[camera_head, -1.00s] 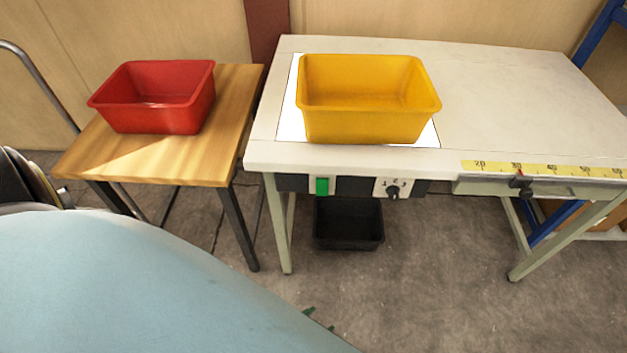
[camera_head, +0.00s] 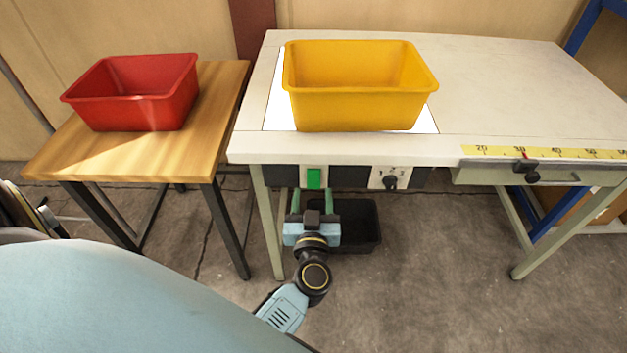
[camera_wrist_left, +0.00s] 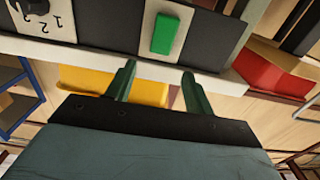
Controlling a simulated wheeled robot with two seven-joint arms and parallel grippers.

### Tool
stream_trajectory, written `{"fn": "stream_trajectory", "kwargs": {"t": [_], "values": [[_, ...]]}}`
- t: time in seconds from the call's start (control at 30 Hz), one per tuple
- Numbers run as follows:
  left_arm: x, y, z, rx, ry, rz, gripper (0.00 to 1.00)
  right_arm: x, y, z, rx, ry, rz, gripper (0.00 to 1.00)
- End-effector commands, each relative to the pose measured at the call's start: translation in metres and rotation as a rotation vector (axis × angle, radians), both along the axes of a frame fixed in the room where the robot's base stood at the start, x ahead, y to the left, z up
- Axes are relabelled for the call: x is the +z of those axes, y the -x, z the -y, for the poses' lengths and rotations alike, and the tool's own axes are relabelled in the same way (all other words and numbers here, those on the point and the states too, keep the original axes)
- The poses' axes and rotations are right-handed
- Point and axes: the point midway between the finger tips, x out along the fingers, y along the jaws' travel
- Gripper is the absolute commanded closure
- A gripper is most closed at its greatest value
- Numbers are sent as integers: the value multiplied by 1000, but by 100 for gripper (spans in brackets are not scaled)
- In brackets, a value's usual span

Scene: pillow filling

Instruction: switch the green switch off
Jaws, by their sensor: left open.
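The green switch (camera_head: 313,179) sits on a white plate in the dark panel under the front edge of the white table. It also shows in the left wrist view (camera_wrist_left: 165,34), just beyond the fingertips and roughly between them. My left gripper (camera_head: 312,191) is open and empty, with its two green fingers pointing up just below the switch in the head view. It also shows in the left wrist view (camera_wrist_left: 157,68). I cannot tell whether a fingertip touches the panel. My right gripper is not in view.
A black rotary knob (camera_head: 390,182) with numbers is right of the switch. A yellow bin (camera_head: 360,100) stands on the white table (camera_head: 500,90). A red bin (camera_head: 135,95) stands on a wooden table (camera_head: 190,145) at left. A black bin (camera_head: 360,225) is on the floor behind my left gripper.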

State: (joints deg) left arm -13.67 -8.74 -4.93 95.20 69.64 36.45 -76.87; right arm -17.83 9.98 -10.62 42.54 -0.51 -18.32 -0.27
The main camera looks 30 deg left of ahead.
Motion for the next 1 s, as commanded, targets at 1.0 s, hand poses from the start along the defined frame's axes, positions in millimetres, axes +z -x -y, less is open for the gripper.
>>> {"fn": "stream_trajectory", "kwargs": {"t": [1.0], "values": [[0, -52, -32, -2, 0, 0, 83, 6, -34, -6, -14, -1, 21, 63]]}}
